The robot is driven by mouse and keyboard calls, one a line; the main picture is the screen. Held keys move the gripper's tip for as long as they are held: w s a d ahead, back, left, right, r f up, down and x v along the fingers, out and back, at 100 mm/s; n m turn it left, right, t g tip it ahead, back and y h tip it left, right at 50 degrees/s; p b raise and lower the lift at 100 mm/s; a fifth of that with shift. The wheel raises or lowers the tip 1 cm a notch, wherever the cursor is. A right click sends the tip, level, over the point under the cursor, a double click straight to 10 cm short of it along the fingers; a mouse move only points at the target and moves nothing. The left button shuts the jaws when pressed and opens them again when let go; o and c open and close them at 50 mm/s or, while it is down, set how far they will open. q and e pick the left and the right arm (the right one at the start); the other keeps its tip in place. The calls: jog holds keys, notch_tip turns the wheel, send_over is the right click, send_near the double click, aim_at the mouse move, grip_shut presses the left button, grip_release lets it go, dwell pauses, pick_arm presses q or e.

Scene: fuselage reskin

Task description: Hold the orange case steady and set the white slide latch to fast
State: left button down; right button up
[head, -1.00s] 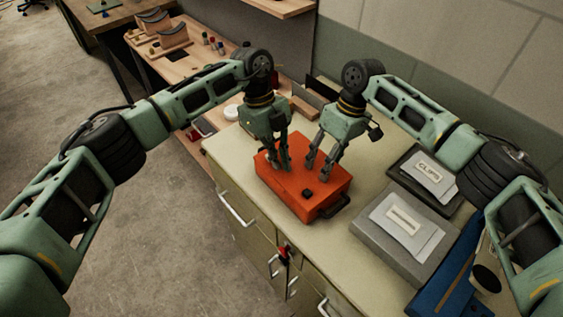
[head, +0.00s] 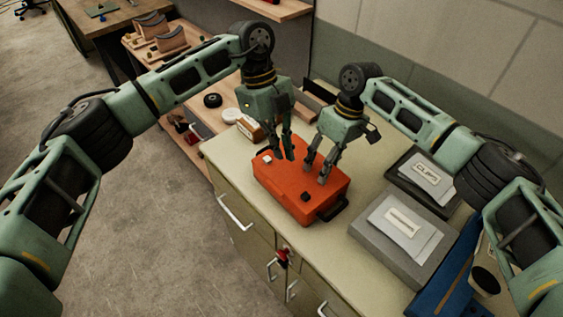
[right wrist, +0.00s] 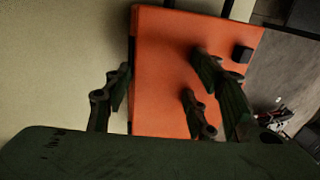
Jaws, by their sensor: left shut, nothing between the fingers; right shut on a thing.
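The orange case (head: 285,187) lies flat on the bench cabinet; it fills the middle of the right wrist view (right wrist: 165,75). The small white slide latch (head: 267,158) shows on its top near the left far corner; I cannot read its setting. My left gripper (head: 287,155) is shut and empty, pointing down over the far part of the case, just right of the latch. My right gripper (head: 316,171) is shut on the case at its far right side. In the right wrist view one finger is beside the case edge, others over its top.
A black knob (head: 305,196) sits on the case top, and a black handle (head: 333,210) at its front right. A grey box (head: 400,245) and a dark tray marked CLIPS (head: 425,178) stand to the right. The bench's near left edge is close to the case.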

pick_arm(q)
jog(key=shift+v, duration=1.4)
pick_arm(e)
jog(key=shift+s+f, duration=0.25)
jog(key=shift+f, duration=0.25)
jog(key=o, duration=1.6)
jog(key=shift+w, duration=0.15)
pick_arm(q)
jog(key=shift+w+a+f, duration=0.1)
jog(key=shift+w, duration=0.15)
pick_arm(e)
jog(key=shift+w, duration=0.1)
